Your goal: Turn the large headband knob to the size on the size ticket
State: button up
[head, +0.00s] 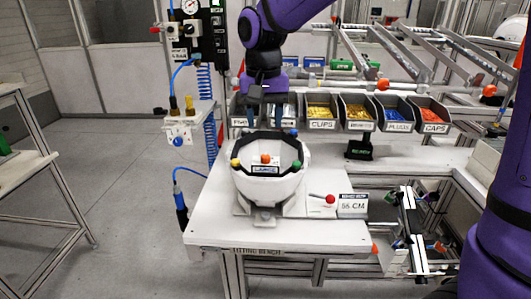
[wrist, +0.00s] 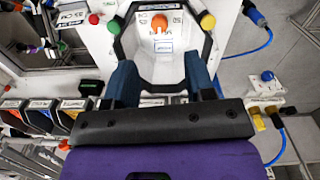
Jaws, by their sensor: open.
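A white helmet shell (head: 268,188) sits open side up in a holder on the bench, with a dark headband around its rim. The large orange knob (head: 265,158) is on the headband above a small label plate; it also shows in the wrist view (wrist: 160,23), with small marks around it too small to read. The size ticket (head: 353,205) reads what looks like 55 CM and stands right of the shell. My gripper (head: 266,112) is above the shell's far side, pointing down. Its blue fingers (wrist: 161,82) are open and empty, apart from the knob.
Smaller yellow (head: 235,162), green (head: 297,164) and blue knobs sit around the shell's rim. A red-tipped lever (head: 329,199) is beside the ticket. Several labelled parts bins (head: 362,112) stand behind. A blue coiled hose (head: 208,110) hangs at left. The bench's front left is clear.

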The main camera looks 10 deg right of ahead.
aim_at(266, 156)
notch_tip(266, 156, down, 9)
jog(key=shift+d+r, duration=0.1)
dwell(0.3)
grip_shut()
